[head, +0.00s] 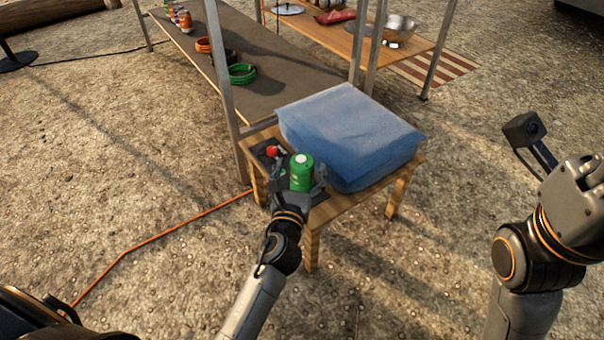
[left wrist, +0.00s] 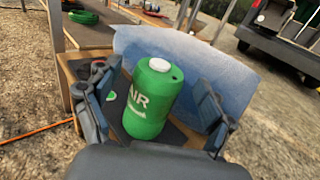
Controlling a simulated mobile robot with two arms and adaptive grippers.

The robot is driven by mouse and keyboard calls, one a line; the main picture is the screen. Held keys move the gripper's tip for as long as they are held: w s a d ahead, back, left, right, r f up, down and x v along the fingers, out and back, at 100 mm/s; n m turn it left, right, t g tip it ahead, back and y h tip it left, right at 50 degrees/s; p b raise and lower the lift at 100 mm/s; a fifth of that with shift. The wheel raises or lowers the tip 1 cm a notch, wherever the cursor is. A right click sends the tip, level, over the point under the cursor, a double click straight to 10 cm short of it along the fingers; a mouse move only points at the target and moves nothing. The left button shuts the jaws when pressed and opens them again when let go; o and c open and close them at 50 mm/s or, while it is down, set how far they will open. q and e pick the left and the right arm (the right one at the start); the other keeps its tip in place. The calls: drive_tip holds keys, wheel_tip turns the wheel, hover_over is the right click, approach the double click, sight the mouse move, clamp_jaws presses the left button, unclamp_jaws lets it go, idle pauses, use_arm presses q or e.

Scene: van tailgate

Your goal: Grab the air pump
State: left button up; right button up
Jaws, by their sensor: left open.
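The air pump is a green cylinder (head: 301,172) with a white cap and the letters AIR on its side. It stands on a small wooden table, and it also shows in the left wrist view (left wrist: 152,98). My left gripper (head: 300,182) is open, with one finger on either side of the pump. In the left wrist view the fingers (left wrist: 155,105) stand apart from the pump, with gaps showing on both sides. My right arm is at the right edge of the head view; its fingertips are not clearly visible.
A large blue translucent block (head: 350,135) sits on the wooden table (head: 345,205) right behind the pump. A red-topped item (head: 272,151) is left of the pump. A long bench (head: 265,90) with coiled cables stands behind. An orange cable (head: 165,235) crosses the ground at left.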

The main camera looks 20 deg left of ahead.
use_arm(q)
drive_tip(key=shift+w+a, duration=0.2)
drive_tip(key=shift+w, duration=0.9)
drive_tip(key=c, duration=1.4)
drive_tip(key=shift+c, duration=1.3)
drive_tip(key=shift+r, duration=0.1)
